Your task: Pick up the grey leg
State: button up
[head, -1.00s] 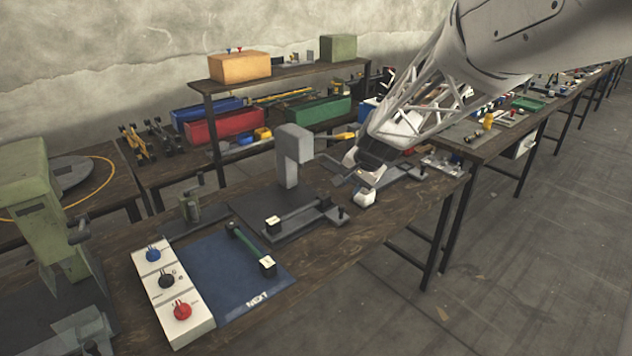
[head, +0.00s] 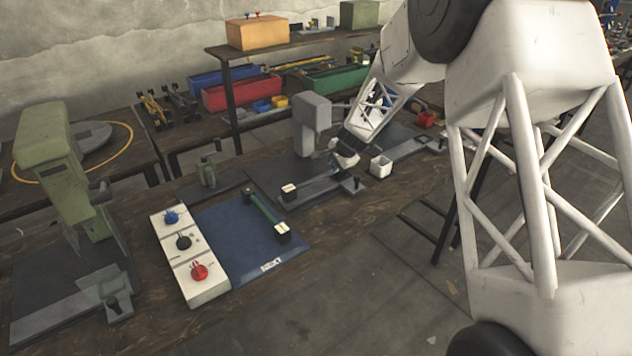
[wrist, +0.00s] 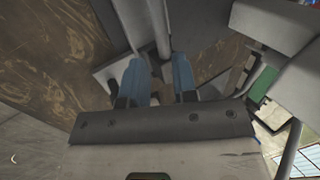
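The grey leg (head: 310,187) is a thin bar with a white-topped dark end block. It lies on the plate of the grey press (head: 312,115), and its right part is close to my gripper. My gripper (head: 345,162) is just above and behind that right end, in front of the press. In the wrist view my gripper (wrist: 158,88) has two blue fingers set apart, with nothing clearly held between them. A grey bar (wrist: 158,25) runs away beyond the fingers; I cannot tell for sure whether it is the leg.
A white cup (head: 381,166) stands right of my gripper. A green leg (head: 262,210) lies on the blue mat (head: 238,262), beside a white panel (head: 203,284) with blue, black and red knobs. A green press (head: 62,165) stands at the left.

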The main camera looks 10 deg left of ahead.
aim_at(328, 172)
dwell(0.3)
jog(key=shift+x, duration=1.25)
jog(key=shift+f, duration=0.1)
jog(key=shift+x, duration=2.55)
jog(key=shift+w, duration=0.1)
jog(key=c, duration=0.5)
jog(key=shift+r, duration=0.2)
